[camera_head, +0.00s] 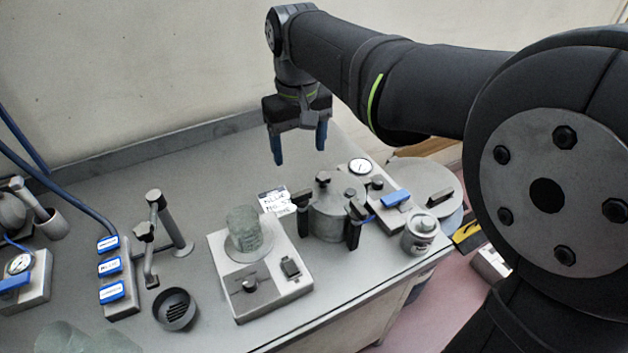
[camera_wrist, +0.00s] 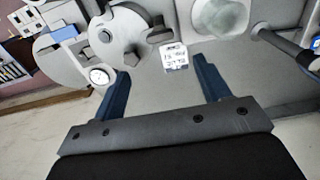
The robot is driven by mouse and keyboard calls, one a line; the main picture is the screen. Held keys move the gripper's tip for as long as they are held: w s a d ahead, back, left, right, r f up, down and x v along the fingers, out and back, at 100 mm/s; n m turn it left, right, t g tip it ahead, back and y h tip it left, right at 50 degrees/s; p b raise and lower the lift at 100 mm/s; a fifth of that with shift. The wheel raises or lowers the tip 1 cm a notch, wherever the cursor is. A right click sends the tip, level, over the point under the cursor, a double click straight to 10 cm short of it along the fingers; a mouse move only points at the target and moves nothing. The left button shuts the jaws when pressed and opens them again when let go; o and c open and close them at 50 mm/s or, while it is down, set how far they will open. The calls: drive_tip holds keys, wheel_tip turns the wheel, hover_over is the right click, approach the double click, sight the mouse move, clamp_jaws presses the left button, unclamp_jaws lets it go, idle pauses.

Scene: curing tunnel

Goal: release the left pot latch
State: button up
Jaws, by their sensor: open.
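The pot (camera_head: 333,212) is a grey metal cylinder with a knobbed lid, standing on the bench; it also shows in the wrist view (camera_wrist: 118,32). Its left latch (camera_head: 302,200) has a black head and stands upright against the pot's left side. In the wrist view this latch (camera_wrist: 159,34) lies between the pot and a white card. A second latch (camera_head: 355,222) stands at the pot's front right. My gripper (camera_head: 299,152) is open and empty, fingers pointing down, above and behind the pot, apart from it. The wrist view shows its two blue fingers (camera_wrist: 160,68) spread apart.
The printed card (camera_head: 274,200) lies left of the pot. A grey hotplate unit (camera_head: 228,283) with a greenish beaker stands further left. A gauge (camera_head: 361,166), a blue-handled valve block (camera_head: 396,198) and a small canister (camera_head: 419,235) crowd the right. Bench behind the card is clear.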

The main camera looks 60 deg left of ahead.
sight(301, 193)
wheel_tip(301, 193, down, 12)
drive_tip(key=shift+r, duration=0.1)
drive_tip(key=shift+c, duration=0.2)
drive_tip(key=c, duration=1)
